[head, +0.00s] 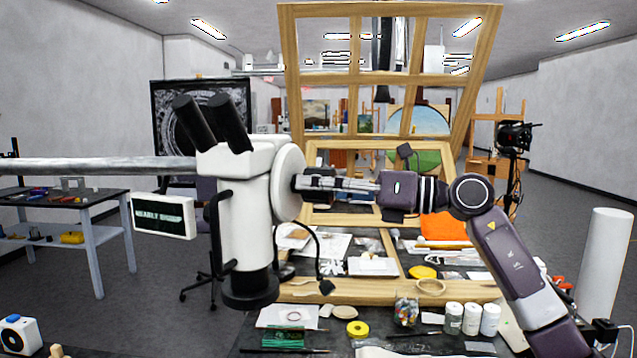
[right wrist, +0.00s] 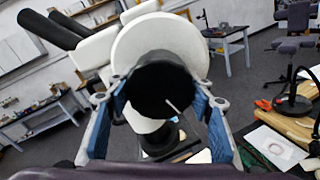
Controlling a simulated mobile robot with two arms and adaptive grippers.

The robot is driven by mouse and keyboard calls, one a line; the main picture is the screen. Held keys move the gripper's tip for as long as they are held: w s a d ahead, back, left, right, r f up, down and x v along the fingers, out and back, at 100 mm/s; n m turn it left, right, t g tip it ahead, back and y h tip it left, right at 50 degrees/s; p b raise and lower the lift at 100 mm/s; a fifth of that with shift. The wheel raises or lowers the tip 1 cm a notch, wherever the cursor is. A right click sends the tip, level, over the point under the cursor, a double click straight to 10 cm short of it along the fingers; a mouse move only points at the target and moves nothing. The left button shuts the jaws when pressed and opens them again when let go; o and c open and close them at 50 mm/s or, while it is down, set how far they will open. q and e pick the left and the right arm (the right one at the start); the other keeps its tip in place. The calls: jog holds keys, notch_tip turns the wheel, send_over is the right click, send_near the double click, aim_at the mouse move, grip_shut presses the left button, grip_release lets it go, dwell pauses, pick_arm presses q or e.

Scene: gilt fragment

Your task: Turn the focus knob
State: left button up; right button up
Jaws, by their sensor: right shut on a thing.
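The white microscope (head: 245,215) with two black eyepieces (head: 212,122) hangs on a grey horizontal bar. On its right side is a round white disc (head: 289,180). In the right wrist view the black focus knob (right wrist: 158,82), with a white line on its face, stands out from the white disc (right wrist: 190,40). My right gripper (head: 303,183) reaches in from the right and is shut on the knob, one blue-padded finger on each side. A small display (head: 163,216) left of the microscope seems to read "NEARLY SHARP". My left gripper is not in view.
The grey bar (head: 100,165) runs in from the left. A wooden frame (head: 390,290) lies on the table below, with several jars (head: 471,319), a yellow tape roll (head: 357,328) and papers around it. A thin black gooseneck (head: 317,250) hangs beneath my right gripper.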

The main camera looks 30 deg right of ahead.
jog(key=shift+r+m, duration=0.1)
jog(key=shift+m, duration=0.4)
jog(key=o, duration=1.2)
jog(key=shift+c, duration=0.2)
jog(key=v, duration=1.2)
dwell(0.8)
